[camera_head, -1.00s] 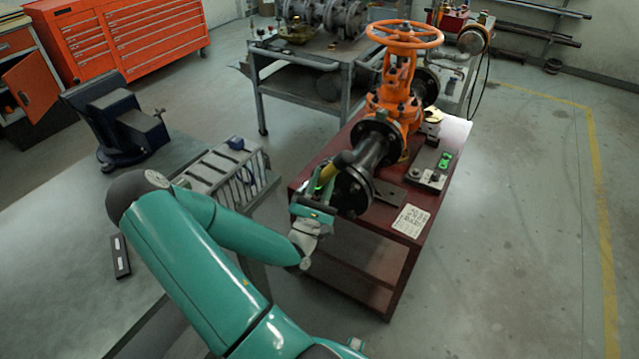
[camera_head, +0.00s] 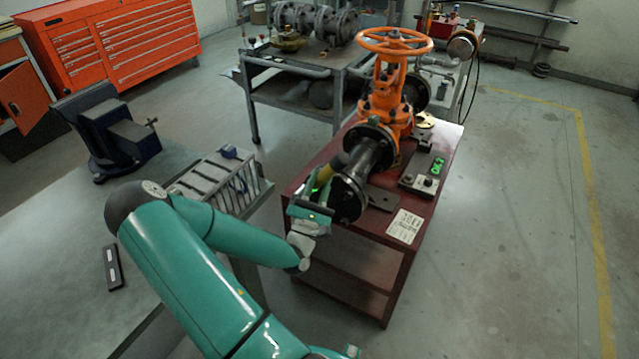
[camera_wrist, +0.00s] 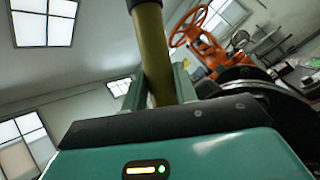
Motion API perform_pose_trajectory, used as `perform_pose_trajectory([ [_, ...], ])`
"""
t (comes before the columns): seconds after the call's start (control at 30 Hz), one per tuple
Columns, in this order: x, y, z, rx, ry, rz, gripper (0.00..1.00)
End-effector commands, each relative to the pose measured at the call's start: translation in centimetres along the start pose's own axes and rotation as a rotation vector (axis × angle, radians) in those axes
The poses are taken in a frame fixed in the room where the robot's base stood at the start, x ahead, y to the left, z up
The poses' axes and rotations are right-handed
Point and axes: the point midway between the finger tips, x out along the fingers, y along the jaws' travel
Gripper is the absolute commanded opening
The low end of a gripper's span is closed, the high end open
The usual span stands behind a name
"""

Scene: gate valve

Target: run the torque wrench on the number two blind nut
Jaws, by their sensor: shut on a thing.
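An orange gate valve (camera_head: 393,95) with a handwheel stands on a dark red cart. My gripper (camera_head: 318,192) is at the left edge of that flange. In the wrist view, my gripper (camera_wrist: 160,95) is shut on a yellow-brown handle with a black end (camera_wrist: 153,50), seemingly the torque wrench; it also shows in the head view (camera_head: 326,174). The wrench's working end and the blind nuts are hidden or too small to tell, so I cannot see whether it sits on a nut.
The dark red cart (camera_head: 335,248) also carries a paper sheet (camera_head: 405,226) and a box with a green display (camera_head: 424,176). A slotted rack (camera_head: 222,180) and a blue vise (camera_head: 112,135) are on the grey bench at left. Floor to the right is clear.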

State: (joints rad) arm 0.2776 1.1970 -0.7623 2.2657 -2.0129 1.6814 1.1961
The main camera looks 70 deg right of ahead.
Motion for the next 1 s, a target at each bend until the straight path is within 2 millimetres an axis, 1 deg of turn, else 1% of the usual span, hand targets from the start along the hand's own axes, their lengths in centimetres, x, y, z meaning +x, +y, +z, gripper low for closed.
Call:
perform_pose_trajectory([
  [1.0, 2.6, -1.4, -1.1, 0.0, -0.004, 0.002, 0.0],
])
